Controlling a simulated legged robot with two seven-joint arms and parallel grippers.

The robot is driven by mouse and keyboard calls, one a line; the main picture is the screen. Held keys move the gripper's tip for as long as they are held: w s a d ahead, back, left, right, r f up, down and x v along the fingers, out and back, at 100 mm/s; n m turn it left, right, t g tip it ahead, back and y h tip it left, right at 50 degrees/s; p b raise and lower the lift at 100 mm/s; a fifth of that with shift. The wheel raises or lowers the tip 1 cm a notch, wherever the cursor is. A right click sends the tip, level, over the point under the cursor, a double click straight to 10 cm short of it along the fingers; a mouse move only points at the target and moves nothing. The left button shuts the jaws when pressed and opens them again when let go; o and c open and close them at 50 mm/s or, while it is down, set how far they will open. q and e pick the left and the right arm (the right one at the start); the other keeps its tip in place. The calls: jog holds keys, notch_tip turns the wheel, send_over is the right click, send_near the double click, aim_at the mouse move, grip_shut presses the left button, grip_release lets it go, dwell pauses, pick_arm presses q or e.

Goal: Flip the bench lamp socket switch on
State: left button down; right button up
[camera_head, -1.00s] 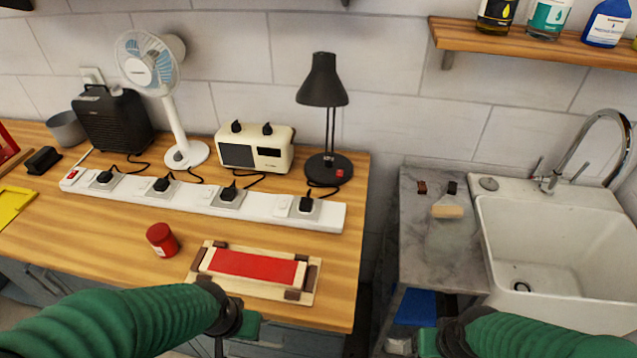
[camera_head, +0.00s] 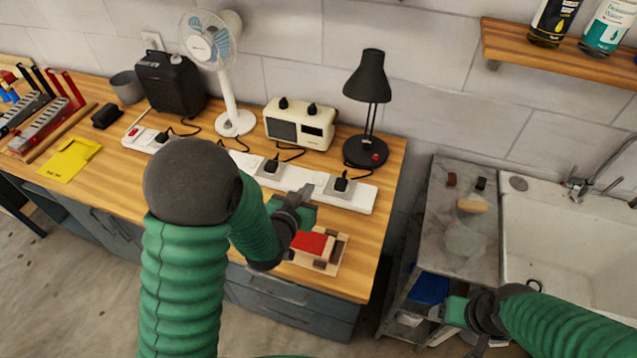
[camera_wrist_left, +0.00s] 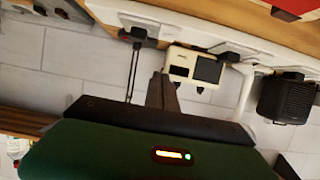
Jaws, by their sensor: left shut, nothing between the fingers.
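The white power strip (camera_head: 361,198) lies along the back of the wooden bench with several black plugs in it. The lamp plug (camera_head: 341,184) sits near its right end, with a pale switch area to its left; the switch's position is too small to read. The black bench lamp (camera_head: 366,82) stands behind, with a red button on its base. My left gripper (camera_head: 304,192) is shut and empty, its tip near the strip's front side, left of the lamp plug. In the left wrist view its fingers (camera_wrist_left: 161,80) point toward the inverted strip (camera_wrist_left: 190,38). My right gripper (camera_head: 460,318) is low by the cart, fingers mostly hidden.
A cream radio (camera_head: 299,124), white fan (camera_head: 232,100) and black speaker (camera_head: 170,82) stand behind the strip.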

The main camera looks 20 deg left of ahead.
pick_arm(q)
jog(key=p, duration=0.2)
send_over(316, 191)
jog(key=f, duration=0.3)
jog(key=shift+w+d+f, duration=0.15)
jog(key=shift+w, duration=0.05)
notch_tip(316, 191, down, 4)
jog(key=shift+r, duration=0.15)
jog(key=shift+s+a+f, duration=0.1)
jog(key=shift+a+f, duration=0.1)
jog(key=shift+f, duration=0.1)
pick_arm(e)
jog(key=shift+a+r, duration=0.2)
jog(key=shift+r, duration=0.45)
jog(key=shift+a+r, duration=0.15)
jog(key=shift+r, duration=0.45)
pick_arm(q)
jog(key=shift+d, duration=0.1)
pick_arm(e)
jog(key=shift+d, duration=0.1)
